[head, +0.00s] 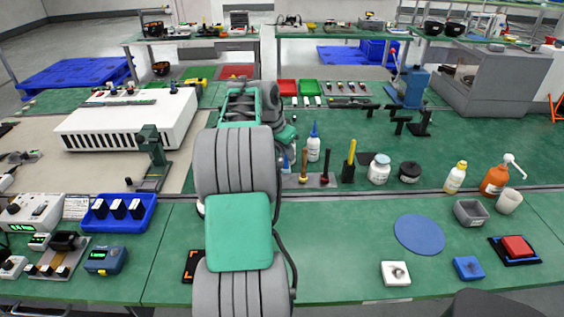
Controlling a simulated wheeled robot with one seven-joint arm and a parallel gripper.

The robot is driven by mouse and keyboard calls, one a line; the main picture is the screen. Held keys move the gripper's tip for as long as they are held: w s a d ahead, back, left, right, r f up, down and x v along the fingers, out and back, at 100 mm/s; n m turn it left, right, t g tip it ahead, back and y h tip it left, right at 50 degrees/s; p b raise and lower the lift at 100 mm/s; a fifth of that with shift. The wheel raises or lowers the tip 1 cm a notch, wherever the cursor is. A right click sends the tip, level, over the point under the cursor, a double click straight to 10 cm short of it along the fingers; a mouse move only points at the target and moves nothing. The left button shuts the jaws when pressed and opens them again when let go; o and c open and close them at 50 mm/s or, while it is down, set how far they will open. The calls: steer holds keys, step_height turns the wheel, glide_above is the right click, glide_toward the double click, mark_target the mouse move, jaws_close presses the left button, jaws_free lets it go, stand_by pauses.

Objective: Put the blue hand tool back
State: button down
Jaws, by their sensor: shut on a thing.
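A small part of the blue hand tool (286,164) shows just right of my arm, at the left end of the tool holder (318,181). My gripper (288,150) is mostly hidden behind my own arm links, above the blue tool, and is shut on it. The fingertips are not clear. The tool looks roughly upright. I cannot tell whether its lower end is in the holder or above it. A brown-handled tool (304,165), a dark red-handled tool (325,165) and a yellow-handled tool (350,158) stand upright to the right.
A blue-capped bottle (313,143) stands close behind the holder. A white jar (379,169) and a black jar (410,172) stand to its right. A white ribbed unit (130,122) is at the left. Bare green bench lies around the blue round mat (419,234).

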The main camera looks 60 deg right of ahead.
steer(key=f, duration=0.2)
steer(key=w+f, duration=0.1)
steer(key=w+d+f, duration=0.1)
steer(key=f, duration=0.1)
steer(key=shift+f+p, duration=0.3)
steer(key=shift+f, duration=0.1)
steer(key=shift+f, duration=0.2)
steer(key=c, duration=1.3)
jaws_free()
steer(key=shift+c, duration=0.2)
steer(key=shift+r, duration=0.1)
